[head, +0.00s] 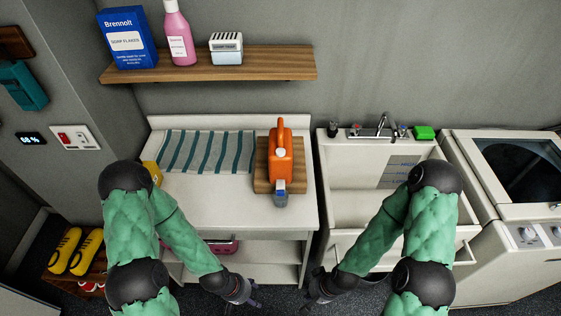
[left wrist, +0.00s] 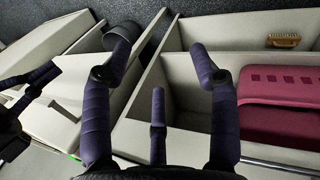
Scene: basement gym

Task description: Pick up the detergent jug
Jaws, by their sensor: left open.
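An orange jug (head: 280,160) with a handle stands upright on a wooden board (head: 262,180) on the white counter. My left gripper (head: 252,297) is low in front of the counter, well apart from the jug. In the left wrist view its fingers (left wrist: 160,60) are spread and empty. My right gripper (head: 318,292) is low in front of the sink; its fingers are too small to judge. The jug is not in the left wrist view.
A striped towel (head: 205,151) lies on the counter left of the board. A yellow item is partly hidden by my left arm. A sink (head: 340,205) stands right of the counter. A shelf (head: 215,66) with a box, pink bottle and carton hangs above. A pink bin (left wrist: 280,90) sits below.

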